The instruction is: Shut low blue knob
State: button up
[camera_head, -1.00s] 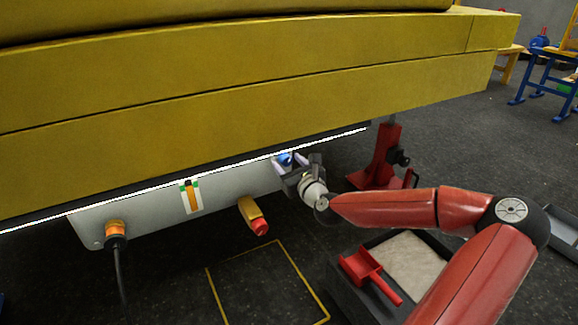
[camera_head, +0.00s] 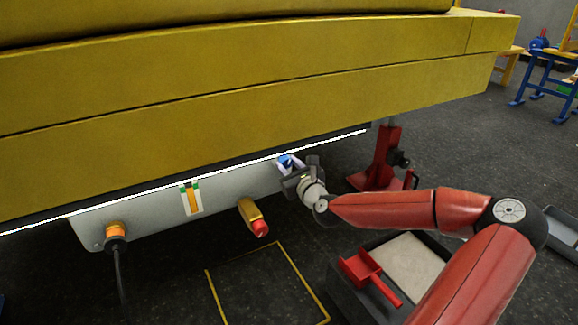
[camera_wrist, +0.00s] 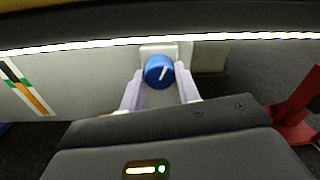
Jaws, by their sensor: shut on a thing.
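The yellow boom (camera_head: 250,95) hangs just above, with a bright strip along its lower edge. Left on the panel are a yellow handle with a red tip (camera_head: 252,216), a striped gauge (camera_head: 191,198) and an orange cable plug (camera_head: 115,230). A red stand (camera_head: 380,158) is close right.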

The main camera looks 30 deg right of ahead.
jog(key=n, duration=0.3)
jog(key=shift+n+p, duration=0.4)
jog(key=n, duration=0.4)
jog(key=shift+d+n+p, duration=0.1)
jog(key=shift+n+p, duration=0.2)
jog(key=n, duration=0.4)
jog(key=shift+n, duration=0.4)
jog(key=n, duration=0.4)
jog(key=shift+n+y, duration=0.3)
jog(key=n, duration=0.3)
jog(key=shift+n, duration=0.4)
jog(key=n+b, duration=0.1)
jog(key=n, duration=0.2)
jog(key=shift+n, duration=0.3)
jog(key=n+b, duration=0.2)
jog(key=n, duration=0.2)
jog(key=shift+n, duration=0.3)
jog(key=shift+r+n+b, duration=0.15)
jog(key=shift+n+b, duration=0.7)
jog(key=shift+n, duration=0.55)
